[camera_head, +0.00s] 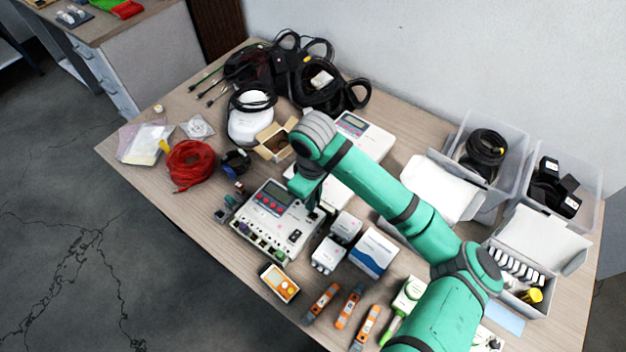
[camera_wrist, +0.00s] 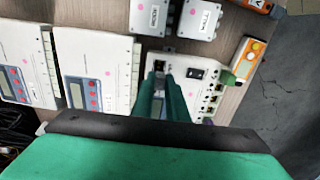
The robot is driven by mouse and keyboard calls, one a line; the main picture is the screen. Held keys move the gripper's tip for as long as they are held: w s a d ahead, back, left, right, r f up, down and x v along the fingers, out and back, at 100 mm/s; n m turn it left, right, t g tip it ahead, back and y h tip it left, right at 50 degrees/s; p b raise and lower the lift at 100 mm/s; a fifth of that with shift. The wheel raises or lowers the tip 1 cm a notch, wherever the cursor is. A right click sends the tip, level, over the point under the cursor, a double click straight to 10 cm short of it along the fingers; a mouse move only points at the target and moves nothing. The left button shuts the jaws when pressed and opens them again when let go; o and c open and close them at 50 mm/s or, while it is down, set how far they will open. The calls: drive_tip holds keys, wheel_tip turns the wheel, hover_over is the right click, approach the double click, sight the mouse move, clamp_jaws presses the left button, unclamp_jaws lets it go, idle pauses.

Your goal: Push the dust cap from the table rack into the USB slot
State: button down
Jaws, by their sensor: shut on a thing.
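My gripper (camera_wrist: 163,82) points down over a white control unit with a grey screen and red buttons (camera_head: 258,221). Its dark green fingers are shut on a small grey piece, which looks like the dust cap (camera_wrist: 160,80). In the wrist view the white control unit (camera_wrist: 212,62) lies under the fingertips. A dark square opening (camera_wrist: 160,65) shows just beyond the held piece, and a black socket plate (camera_wrist: 196,73) sits to its right. I cannot tell which opening is the USB slot, or whether the cap touches it. In the head view the fingertips (camera_head: 314,210) are partly hidden by my arm.
Small white boxes (camera_head: 328,254) stand right of the unit, and an orange meter (camera_head: 280,283) lies in front. Small dark parts (camera_head: 225,214) sit at its left; a rack is not clear. A red cable coil (camera_head: 190,165) and clear bins (camera_head: 565,187) lie farther off.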

drive_tip(key=shift+w+f, duration=0.25)
drive_tip(key=shift+f, duration=0.05)
drive_tip(key=shift+s+f, duration=0.1)
drive_tip(key=shift+f, duration=1.5)
drive_tip(key=shift+s+d+f, duration=0.1)
drive_tip(key=shift+f, duration=1.2)
idle(2.6)
drive_tip(key=c, duration=1.5)
unclamp_jaws()
drive_tip(key=shift+r, duration=0.1)
drive_tip(key=shift+r, duration=3.4)
